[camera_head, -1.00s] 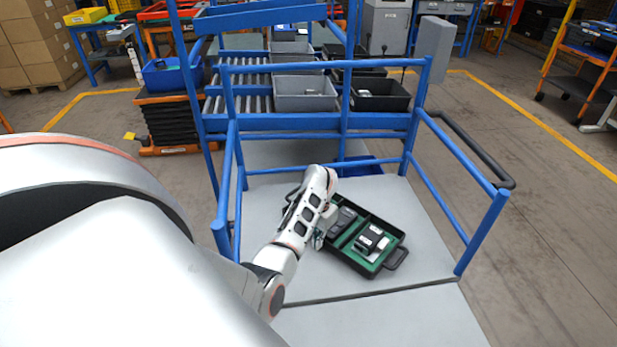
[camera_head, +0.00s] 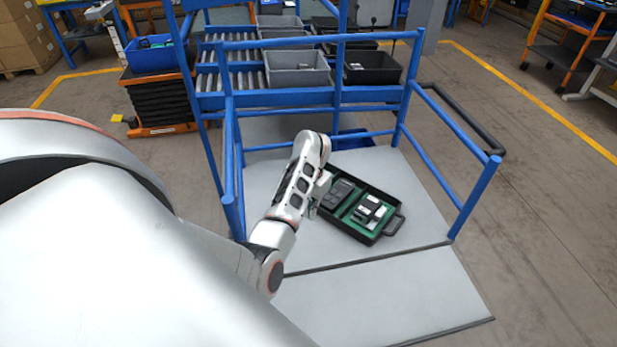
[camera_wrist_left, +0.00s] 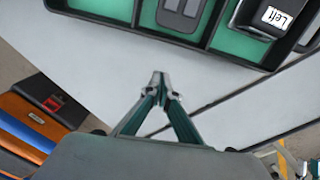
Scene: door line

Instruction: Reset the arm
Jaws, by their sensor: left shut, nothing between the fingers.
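My left arm reaches down over the grey platform (camera_head: 410,232). My left gripper (camera_head: 313,209) is mostly behind its own wrist in the head view. In the left wrist view its fingertips (camera_wrist_left: 159,78) are together and empty, above bare platform beside the case. An open black case (camera_head: 346,232) with green-lined compartments lies on the platform, just right of the gripper. Its rim also shows at the top of the left wrist view (camera_wrist_left: 170,40). In the case are a dark grey item (camera_wrist_left: 182,14) and a black item with a white "Left" label (camera_wrist_left: 270,20). My right gripper is out of view.
Blue railings (camera_head: 228,160) enclose the platform on the left, back and right. Behind are a roller rack with a grey bin (camera_head: 296,76) and a black bin (camera_head: 372,75). A blue tray (camera_head: 352,141) lies at the platform's back. The front of the platform is clear.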

